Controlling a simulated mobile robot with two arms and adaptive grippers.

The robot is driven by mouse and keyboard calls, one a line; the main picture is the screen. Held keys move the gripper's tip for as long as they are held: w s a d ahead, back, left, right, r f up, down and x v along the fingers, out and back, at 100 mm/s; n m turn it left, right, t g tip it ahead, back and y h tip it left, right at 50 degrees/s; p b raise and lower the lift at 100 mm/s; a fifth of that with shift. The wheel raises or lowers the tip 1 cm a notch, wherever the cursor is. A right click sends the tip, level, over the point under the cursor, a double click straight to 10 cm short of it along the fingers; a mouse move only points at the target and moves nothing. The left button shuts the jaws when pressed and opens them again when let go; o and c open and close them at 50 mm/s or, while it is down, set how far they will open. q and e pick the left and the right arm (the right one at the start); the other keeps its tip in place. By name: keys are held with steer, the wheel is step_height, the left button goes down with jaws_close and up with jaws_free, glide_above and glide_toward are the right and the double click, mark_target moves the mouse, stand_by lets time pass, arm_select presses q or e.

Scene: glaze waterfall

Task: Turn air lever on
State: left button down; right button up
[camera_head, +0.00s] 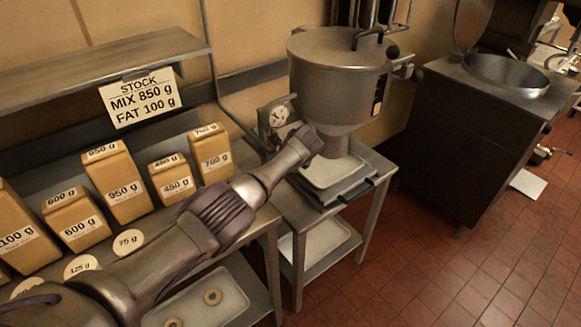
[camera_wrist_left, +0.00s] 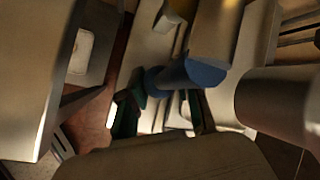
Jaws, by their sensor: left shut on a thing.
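The steel depositor (camera_head: 340,75) with a lidded hopper and a round gauge (camera_head: 279,115) stands on a small steel table. My left arm comes in from the lower left and ends at the hopper's narrow outlet. The fingers cannot be made out clearly there. In the left wrist view my left gripper (camera_wrist_left: 163,112) has its dark green fingers closed around a slim part beside a blue rounded piece (camera_wrist_left: 190,76), which looks like the air lever. Its exact angle cannot be told. My right gripper is not in view.
A dark cabinet with a steel bowl (camera_head: 505,73) stands at right.

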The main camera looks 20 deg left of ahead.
arm_select(q)
steer(key=shift+s+a+f+m+g+y+b, duration=0.1)
steer(key=shift+s+a+m+g+y+b, duration=0.2)
steer(key=shift+s+a+g+y+b, duration=0.35)
steer(key=shift+w+d, duration=0.1)
steer(key=shift+d, duration=0.1)
steer(key=c, duration=0.8)
jaws_free()
steer(key=shift+d+r, duration=0.45)
steer(key=shift+r, duration=0.25)
steer(key=v, duration=1)
steer(key=shift+s+r, duration=0.15)
steer(key=shift+s, duration=0.1)
steer(key=shift+a, duration=0.1)
